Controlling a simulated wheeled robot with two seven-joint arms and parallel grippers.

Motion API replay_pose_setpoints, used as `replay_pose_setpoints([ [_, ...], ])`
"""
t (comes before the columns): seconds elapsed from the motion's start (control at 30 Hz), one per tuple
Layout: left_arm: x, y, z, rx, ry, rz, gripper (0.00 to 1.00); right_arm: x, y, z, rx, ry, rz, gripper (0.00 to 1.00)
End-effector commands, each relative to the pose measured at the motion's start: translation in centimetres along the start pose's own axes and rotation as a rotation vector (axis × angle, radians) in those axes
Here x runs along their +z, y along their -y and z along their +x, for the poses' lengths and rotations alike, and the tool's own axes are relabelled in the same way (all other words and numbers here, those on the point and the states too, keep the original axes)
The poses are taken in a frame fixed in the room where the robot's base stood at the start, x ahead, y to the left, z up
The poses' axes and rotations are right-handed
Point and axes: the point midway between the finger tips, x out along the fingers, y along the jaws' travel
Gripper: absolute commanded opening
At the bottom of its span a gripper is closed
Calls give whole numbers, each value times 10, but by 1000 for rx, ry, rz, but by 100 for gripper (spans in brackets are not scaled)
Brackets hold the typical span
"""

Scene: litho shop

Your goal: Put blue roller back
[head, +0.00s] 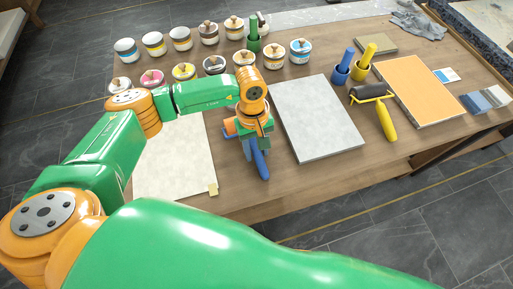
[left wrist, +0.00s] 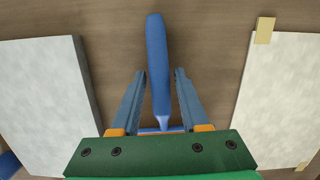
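The blue roller lies on the table, between the pale sheet and the grey slab. Its blue handle (head: 260,165) shows below my left gripper (head: 256,146) in the head view. In the left wrist view the handle (left wrist: 156,45) runs upright between the two fingers of the left gripper (left wrist: 159,74), with a gap on both sides. The fingers are open; their height over the handle is unclear. The roller's head is mostly hidden by the gripper. A blue cup-like holder with an upright blue piece (head: 343,68) stands beyond the grey slab. My right gripper is out of view.
The grey slab (head: 318,118) is right of the gripper, the pale sheet (head: 172,165) left. A yellow-handled roller (head: 387,119) lies by an orange board (head: 420,90). A yellow holder (head: 362,66), green holder (head: 253,42) and several paint pots (head: 301,51) stand farther back.

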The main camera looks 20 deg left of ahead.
Motion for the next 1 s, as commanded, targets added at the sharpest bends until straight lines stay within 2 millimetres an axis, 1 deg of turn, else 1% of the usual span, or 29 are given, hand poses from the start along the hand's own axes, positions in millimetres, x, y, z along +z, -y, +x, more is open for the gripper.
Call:
replay_pose_setpoints([
  [0.03,0,0,0,0,0,0,61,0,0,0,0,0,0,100],
  [0.07,0,0,0,0,0,0,64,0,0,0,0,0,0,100],
  [0.3,0,0,0,-1,0,0,64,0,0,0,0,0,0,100],
  [0.37,0,0,-3,1,0,0,64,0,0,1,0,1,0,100],
  [0.47,-1,-1,-19,4,-3,0,64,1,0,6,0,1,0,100],
  [0.63,-1,-1,-55,3,-3,-1,64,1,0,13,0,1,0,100],
  [0.73,-1,0,-67,1,-1,0,64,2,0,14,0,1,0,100],
  [0.83,0,0,-71,0,0,0,64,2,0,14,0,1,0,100],
  [0.87,0,0,-72,0,0,0,64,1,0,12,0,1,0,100],
  [0.93,2,0,-83,0,0,0,64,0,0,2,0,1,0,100],
  [1.0,5,0,-102,0,0,0,64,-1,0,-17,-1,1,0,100],
])
